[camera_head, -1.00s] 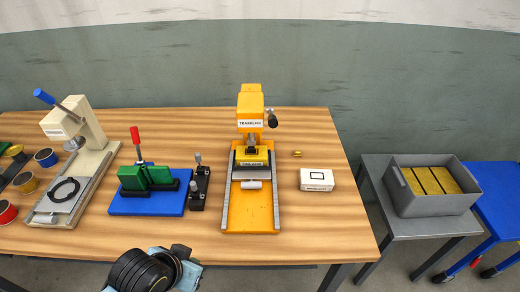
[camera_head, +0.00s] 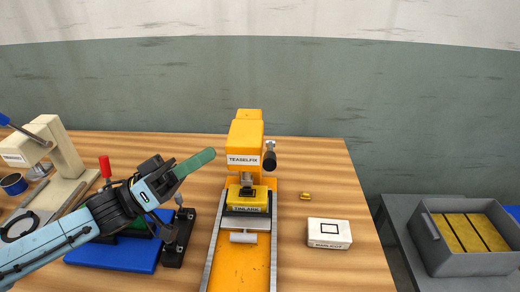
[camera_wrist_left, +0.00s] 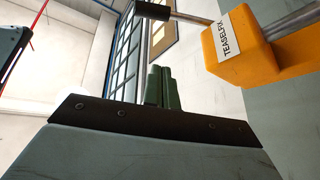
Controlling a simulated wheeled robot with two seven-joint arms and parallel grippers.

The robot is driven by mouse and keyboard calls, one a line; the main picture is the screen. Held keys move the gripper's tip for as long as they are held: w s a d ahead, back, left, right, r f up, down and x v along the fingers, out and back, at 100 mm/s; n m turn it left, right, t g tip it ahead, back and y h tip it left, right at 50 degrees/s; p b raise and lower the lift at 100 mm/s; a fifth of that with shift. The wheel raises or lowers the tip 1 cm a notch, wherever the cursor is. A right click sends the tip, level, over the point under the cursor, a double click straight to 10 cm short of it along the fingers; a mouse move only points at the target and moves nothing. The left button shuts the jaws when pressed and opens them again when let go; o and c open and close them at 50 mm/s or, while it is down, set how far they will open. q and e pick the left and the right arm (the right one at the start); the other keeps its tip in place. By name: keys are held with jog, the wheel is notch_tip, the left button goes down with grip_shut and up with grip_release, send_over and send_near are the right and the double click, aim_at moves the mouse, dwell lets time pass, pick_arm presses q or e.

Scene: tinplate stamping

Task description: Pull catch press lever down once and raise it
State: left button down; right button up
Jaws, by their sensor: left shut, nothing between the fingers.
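The yellow press (camera_head: 244,142), labelled TEASELFIX, stands upright at the table's middle. Its lever with a dark knob (camera_head: 269,160) sticks out at the right of its head. The head also shows in the left wrist view (camera_wrist_left: 235,50), with the dark-knobbed lever (camera_wrist_left: 152,11) at its upper left. My left gripper (camera_head: 208,157) is shut and empty, its green fingers pressed together, raised left of the press head and apart from it. The fingers also show in the left wrist view (camera_wrist_left: 160,87). My right gripper is not in view.
A cream press (camera_head: 50,145) with a blue lever stands at the left. A red-handled clamp (camera_head: 105,167) on a blue base (camera_head: 150,257) is partly behind my left arm. A white box (camera_head: 329,233) and a small brass piece (camera_head: 305,196) lie right of the press. A grey crate (camera_head: 470,264) stands farther right.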

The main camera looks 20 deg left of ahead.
aim_at(270, 154)
pick_arm(q)
jog(key=w+d+r+m+g+h, duration=0.1)
jog(key=w+d+r+g+h, duration=0.1)
jog(key=w+d+r, duration=0.35)
jog(key=s+d+f, duration=0.3)
jog(key=shift+d+f, duration=0.15)
jog(key=shift+f, duration=0.05)
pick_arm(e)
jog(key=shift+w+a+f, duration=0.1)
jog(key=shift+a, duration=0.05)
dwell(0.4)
